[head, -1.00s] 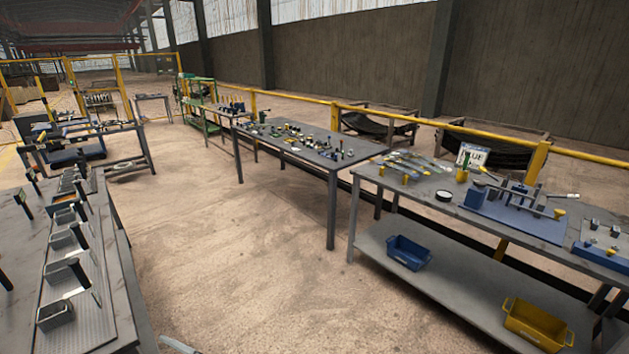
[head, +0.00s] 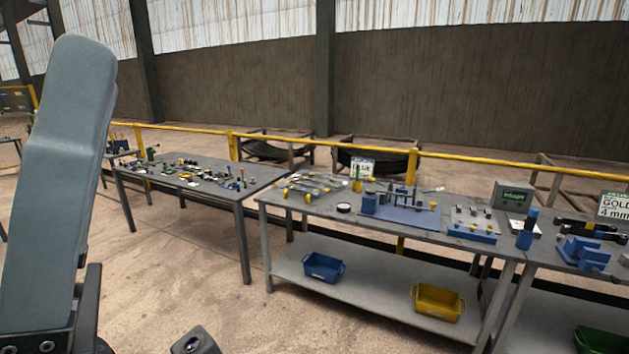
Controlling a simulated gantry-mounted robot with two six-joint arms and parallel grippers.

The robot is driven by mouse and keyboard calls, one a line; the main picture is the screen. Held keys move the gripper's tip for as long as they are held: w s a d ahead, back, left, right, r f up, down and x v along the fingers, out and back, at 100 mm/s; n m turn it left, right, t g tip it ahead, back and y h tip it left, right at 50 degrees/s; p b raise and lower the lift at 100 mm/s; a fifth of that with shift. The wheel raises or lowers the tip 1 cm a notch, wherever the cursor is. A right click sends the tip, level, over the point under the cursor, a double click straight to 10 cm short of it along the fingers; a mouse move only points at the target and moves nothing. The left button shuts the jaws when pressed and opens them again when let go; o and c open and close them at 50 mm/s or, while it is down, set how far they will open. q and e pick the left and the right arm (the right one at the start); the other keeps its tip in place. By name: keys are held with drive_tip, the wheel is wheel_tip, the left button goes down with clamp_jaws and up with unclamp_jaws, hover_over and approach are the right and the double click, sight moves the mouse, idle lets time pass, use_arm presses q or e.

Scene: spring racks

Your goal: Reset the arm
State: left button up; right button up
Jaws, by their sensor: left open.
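My left arm fills the left edge of the head view as a large grey link with dark bracket parts at its base. A small dark end piece of my left gripper (head: 195,343) shows at the bottom edge, and the rest is cut off by the frame. The gripper is open, and nothing is seen in it. It is in the foreground, clear of the tables. My right gripper is not in view.
A grey workbench (head: 395,300) with tools on top and a blue bin (head: 323,268) and yellow bin (head: 438,302) below stands at right. Bare floor (head: 170,270) lies in front.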

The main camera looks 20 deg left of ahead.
use_arm(q)
drive_tip(key=w+f+m+g+y, duration=0.2)
drive_tip(key=w+f+g+y, duration=0.15)
drive_tip(key=w+y, duration=0.2)
wheel_tip(320, 180, up, 31)
drive_tip(key=h+p, duration=0.1)
drive_tip(key=p, duration=3)
drive_tip(key=shift+w+a+p, duration=0.2)
drive_tip(key=shift+a+p, duration=0.1)
drive_tip(key=shift+a, duration=0.1)
drive_tip(key=shift+h, duration=0.25)
